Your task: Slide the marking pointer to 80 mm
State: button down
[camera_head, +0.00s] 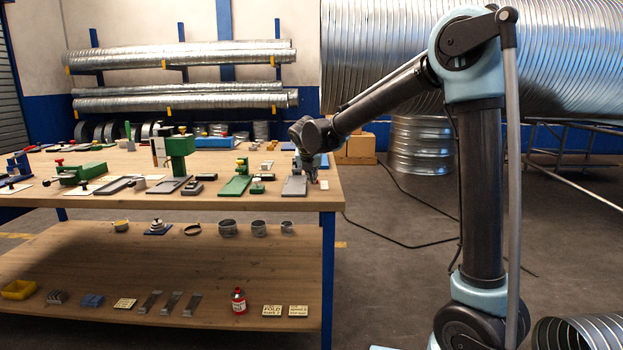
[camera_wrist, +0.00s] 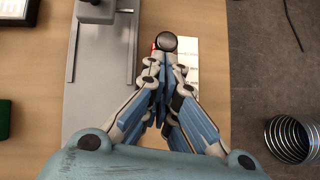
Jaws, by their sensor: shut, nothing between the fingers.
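In the wrist view my gripper (camera_wrist: 166,66) is shut, its fingertips together just below a dark round knob (camera_wrist: 166,43). I cannot tell whether they touch it. A small red part (camera_wrist: 153,47) shows left of the knob, partly hidden by a finger; I cannot tell whether it is the marking pointer. A grey plate (camera_wrist: 100,102) with thin rails and a block (camera_wrist: 95,11) lies to the left. A white printed card (camera_wrist: 187,55) lies right of the knob; its marks are unreadable. In the head view my gripper (camera_head: 312,177) is low at the bench's right end, beside the grey plate (camera_head: 294,187).
The wooden bench (camera_head: 210,205) carries a green plate (camera_head: 235,187), a green upright tool (camera_head: 179,146) and several other fixtures left of my gripper. Its right edge is close to my gripper. Open floor (camera_head: 400,230) lies to the right.

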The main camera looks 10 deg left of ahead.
jog(key=s, duration=0.3)
jog(key=shift+r, duration=0.25)
jog(key=v, duration=1)
jog(key=s+d+f+m+g+h, duration=0.1)
jog(key=s+d+f+m, duration=0.15)
jog(key=d+m, duration=0.6)
jog(key=s+d+f+m+g, duration=0.1)
jog(key=s+d+f+m, duration=0.15)
jog(key=d, duration=1.05)
jog(key=s+d+f+m+g+h, duration=0.1)
jog(key=s+d+f+m, duration=0.15)
jog(key=d+m, duration=0.65)
jog(key=s+d+f+m+g, duration=0.1)
jog(key=s+d+f+m, duration=0.6)
jog(key=s, duration=0.3)
jog(key=s+d+f+m+g+y, duration=0.1)
jog(key=s+d+f+m, duration=0.7)
jog(key=s+m, duration=0.1)
jog(key=shift+s+f+m+g, duration=0.3)
jog(key=shift+s+g, duration=0.1)
jog(key=shift+s, duration=0.4)
